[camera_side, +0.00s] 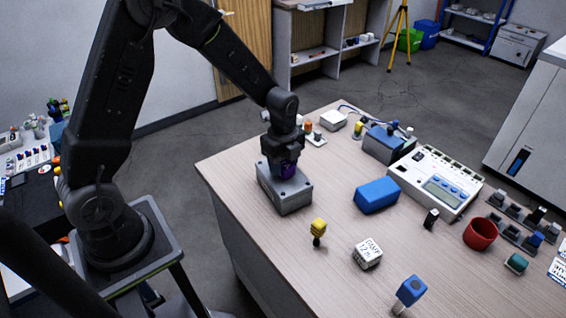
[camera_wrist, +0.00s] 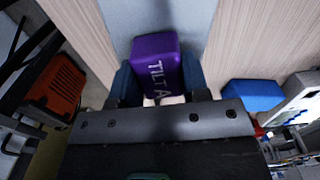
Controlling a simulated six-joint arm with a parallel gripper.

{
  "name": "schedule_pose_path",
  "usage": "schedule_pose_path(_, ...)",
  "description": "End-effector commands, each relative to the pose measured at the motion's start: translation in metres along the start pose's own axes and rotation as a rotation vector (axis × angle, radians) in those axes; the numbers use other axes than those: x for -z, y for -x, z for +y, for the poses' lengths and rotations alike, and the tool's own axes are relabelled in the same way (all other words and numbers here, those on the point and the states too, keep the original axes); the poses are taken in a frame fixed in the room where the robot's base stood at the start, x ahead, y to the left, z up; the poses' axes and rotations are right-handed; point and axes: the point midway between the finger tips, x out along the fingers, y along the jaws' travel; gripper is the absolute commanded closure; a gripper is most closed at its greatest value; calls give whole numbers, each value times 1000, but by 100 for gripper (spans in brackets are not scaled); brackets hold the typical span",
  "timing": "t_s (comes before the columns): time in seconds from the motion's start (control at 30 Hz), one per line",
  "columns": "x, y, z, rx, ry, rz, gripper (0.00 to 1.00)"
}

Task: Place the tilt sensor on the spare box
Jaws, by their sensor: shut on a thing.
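The tilt sensor is a purple block lettered "TILT" (camera_wrist: 157,62), clear in the wrist view. My gripper (camera_wrist: 160,80) is shut on it, with one finger on each side. In the side view only a little of the purple sensor (camera_side: 288,171) shows beneath my gripper (camera_side: 283,165). A grey box (camera_side: 291,194), which appears to be the spare box, stands near the table's left edge, directly under the gripper. Its pale top (camera_wrist: 192,14) also shows behind the sensor in the wrist view. I cannot tell whether the sensor touches the box.
A blue block (camera_side: 377,195) lies right of the grey box. A yellow-topped part (camera_side: 318,230), a white cube (camera_side: 367,253) and a blue-topped part (camera_side: 411,290) stand in front. A white instrument (camera_side: 440,181) and a red cup (camera_side: 480,234) are farther right.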

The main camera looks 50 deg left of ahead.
Motion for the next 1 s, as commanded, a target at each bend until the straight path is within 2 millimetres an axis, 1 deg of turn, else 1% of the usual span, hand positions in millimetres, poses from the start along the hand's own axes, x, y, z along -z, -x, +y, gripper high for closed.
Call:
schedule_pose_path(0.17, 0, 0, 0, 0, 0, 0, 84)
schedule_pose_path(0.3, 0, -3, 0, -1, 0, 0, 84)
schedule_pose_path(0.33, 0, -3, 0, 0, 0, 0, 55)
schedule_pose_path(0.57, 0, -3, 0, 0, 0, 0, 33)
schedule_pose_path(0.87, 0, 0, 0, 1, 0, 0, 32)
schedule_pose_path(0.97, 0, 10, -1, 3, 0, 0, 32)
schedule_pose_path(1.0, 0, 16, -1, 5, 0, 0, 32)
